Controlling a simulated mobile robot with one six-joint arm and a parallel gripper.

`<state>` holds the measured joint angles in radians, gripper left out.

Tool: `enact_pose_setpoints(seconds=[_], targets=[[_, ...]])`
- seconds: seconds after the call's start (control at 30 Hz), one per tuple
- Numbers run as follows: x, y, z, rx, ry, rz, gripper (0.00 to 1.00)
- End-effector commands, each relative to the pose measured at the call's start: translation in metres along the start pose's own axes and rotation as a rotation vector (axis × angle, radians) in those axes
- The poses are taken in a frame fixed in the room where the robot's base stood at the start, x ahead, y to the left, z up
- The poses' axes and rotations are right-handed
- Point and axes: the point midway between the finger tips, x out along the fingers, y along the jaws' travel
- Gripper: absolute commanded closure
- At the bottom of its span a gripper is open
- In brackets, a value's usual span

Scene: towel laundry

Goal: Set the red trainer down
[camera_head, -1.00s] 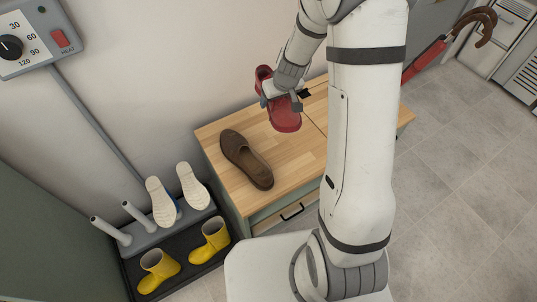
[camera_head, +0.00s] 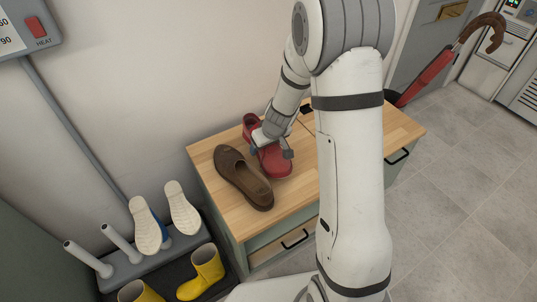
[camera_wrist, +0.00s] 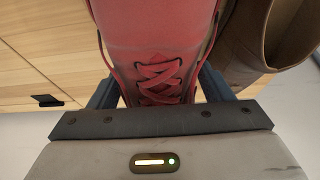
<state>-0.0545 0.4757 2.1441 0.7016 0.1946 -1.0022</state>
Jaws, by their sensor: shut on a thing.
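The red trainer (camera_head: 274,161) is at the wooden top of the cabinet (camera_head: 292,201), right beside a brown slip-on shoe (camera_head: 243,178). My gripper (camera_head: 271,146) is shut on the trainer from above, across its laced middle. In the wrist view the red trainer (camera_wrist: 158,50) with its red laces fills the space between my fingers (camera_wrist: 158,92). The brown shoe (camera_wrist: 270,35) shows close by at the right there. Whether the sole rests fully on the wood cannot be told.
A rack (camera_head: 147,272) with upright pegs holds a pair of pale-soled shoes (camera_head: 145,226); yellow boots (camera_head: 203,270) stand below it. A red umbrella (camera_head: 428,75) leans at the right. The wall is close behind the cabinet. Bare wood lies in front of the trainer.

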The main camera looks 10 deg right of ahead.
Motion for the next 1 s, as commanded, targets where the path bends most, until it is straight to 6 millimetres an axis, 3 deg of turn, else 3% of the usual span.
enact_pose_setpoints(seconds=[0.03,0.17,0.57,0.6,0.7,1.0], targets=[[0.013,0.000,0.006,0.000,-0.001,0.000,0.56],[0.025,0.000,0.010,0.000,0.000,0.000,0.56],[0.028,-0.001,0.011,-0.001,0.000,0.000,0.56],[0.028,-0.001,0.011,-0.001,0.000,0.000,0.26],[0.027,-0.001,0.011,-0.001,0.000,0.000,0.18],[0.024,-0.001,0.010,-0.002,-0.001,-0.001,0.18]])
